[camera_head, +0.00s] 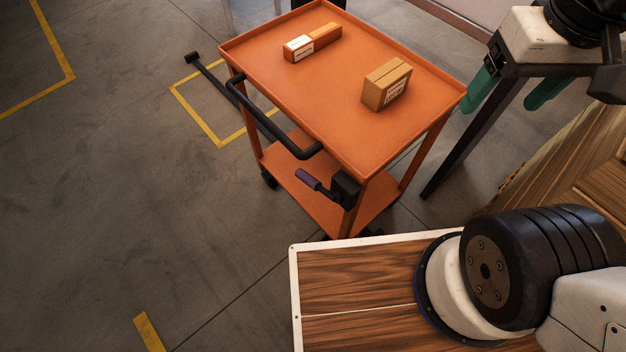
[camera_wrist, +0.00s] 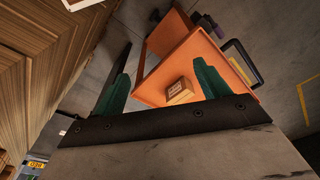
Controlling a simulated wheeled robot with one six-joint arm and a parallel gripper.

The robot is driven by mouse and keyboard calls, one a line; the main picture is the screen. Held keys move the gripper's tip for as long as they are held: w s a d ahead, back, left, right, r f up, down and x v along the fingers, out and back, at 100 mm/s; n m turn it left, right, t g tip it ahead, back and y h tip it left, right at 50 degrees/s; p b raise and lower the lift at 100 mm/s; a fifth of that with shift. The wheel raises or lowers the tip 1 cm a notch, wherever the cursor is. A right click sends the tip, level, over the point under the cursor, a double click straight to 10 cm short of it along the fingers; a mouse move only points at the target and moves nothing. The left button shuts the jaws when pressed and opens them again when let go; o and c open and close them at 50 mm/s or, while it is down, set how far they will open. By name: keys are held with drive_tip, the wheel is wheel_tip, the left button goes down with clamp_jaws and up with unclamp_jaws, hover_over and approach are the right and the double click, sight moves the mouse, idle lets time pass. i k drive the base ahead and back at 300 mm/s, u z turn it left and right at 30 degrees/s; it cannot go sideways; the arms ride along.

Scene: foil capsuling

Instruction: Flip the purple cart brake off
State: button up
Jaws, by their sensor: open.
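The orange cart (camera_head: 400,130) stands on the floor. Its brake is a purple-gripped lever (camera_head: 309,180) on a black block (camera_head: 345,188) at the near leg, below the top tray. The lever slants up to the left from the block. My gripper (camera_head: 507,108) is at the upper right, beyond the cart's right edge and well apart from the lever. Its green fingers are spread with nothing between them. The wrist view also shows the gripper (camera_wrist: 163,53), with the cart (camera_wrist: 182,58) beyond the fingers.
Two boxes, one long (camera_head: 312,42) and one squarer (camera_head: 386,84), sit on the cart's top tray. A black handle (camera_head: 270,125) juts from its left side, above the lever. A wood-topped surface with a white edge (camera_head: 293,290) is in front. Open floor lies left.

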sight(314, 184)
drive_tip(key=u, duration=0.05)
drive_tip(key=k, duration=1.7)
drive_tip(key=z, duration=0.5)
